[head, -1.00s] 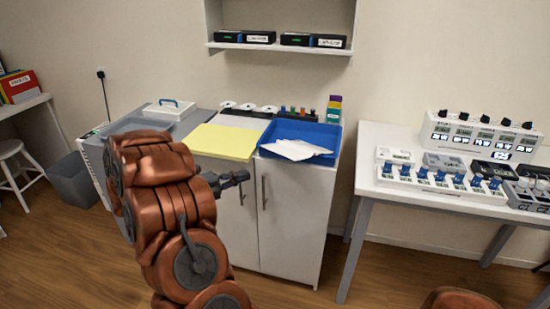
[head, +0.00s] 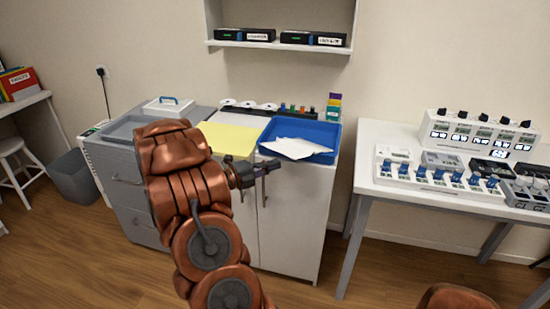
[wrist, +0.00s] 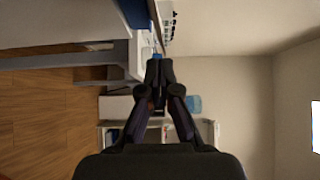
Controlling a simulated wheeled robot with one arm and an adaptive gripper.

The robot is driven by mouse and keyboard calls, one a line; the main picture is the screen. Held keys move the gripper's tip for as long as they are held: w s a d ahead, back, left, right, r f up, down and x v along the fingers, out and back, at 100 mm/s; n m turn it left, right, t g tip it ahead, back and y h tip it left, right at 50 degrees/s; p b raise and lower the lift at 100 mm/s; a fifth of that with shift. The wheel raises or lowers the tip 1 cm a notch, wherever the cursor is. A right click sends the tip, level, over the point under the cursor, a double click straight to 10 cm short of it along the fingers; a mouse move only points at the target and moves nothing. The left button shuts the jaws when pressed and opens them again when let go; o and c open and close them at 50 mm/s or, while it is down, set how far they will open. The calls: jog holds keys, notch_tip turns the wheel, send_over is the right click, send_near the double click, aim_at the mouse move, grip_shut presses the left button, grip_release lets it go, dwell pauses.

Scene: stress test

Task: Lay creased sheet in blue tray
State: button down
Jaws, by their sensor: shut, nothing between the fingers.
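The creased white sheet (head: 296,148) lies in the blue tray (head: 330,133) on top of the white cabinet. Part of it appears to rest over the tray's front edge; I cannot tell how flat it lies. My gripper (head: 272,167) is in front of the tray and the cabinet's front edge, apart from the sheet. It is shut and empty. In the wrist view my gripper (wrist: 158,68) shows its fingers together with nothing held between them. The sheet cannot be made out in the wrist view.
A yellow sheet (head: 228,140) lies left of the tray. A grey tray (head: 125,128) and a white box (head: 168,107) are farther left. Small bottles and a coloured stack (head: 334,105) stand behind the tray. A white table (head: 385,204) with devices stands right, across a floor gap.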

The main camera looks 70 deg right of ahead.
aim_at(288, 155)
jog(key=shift+w+d+p, duration=0.15)
jog(key=shift+d+p, duration=0.05)
jog(key=shift+d, duration=0.75)
jog(key=shift+w+d+p, duration=0.1)
jog(key=shift+d+p, duration=0.1)
jog(key=shift+d, duration=0.75)
jog(key=shift+w+f, duration=0.1)
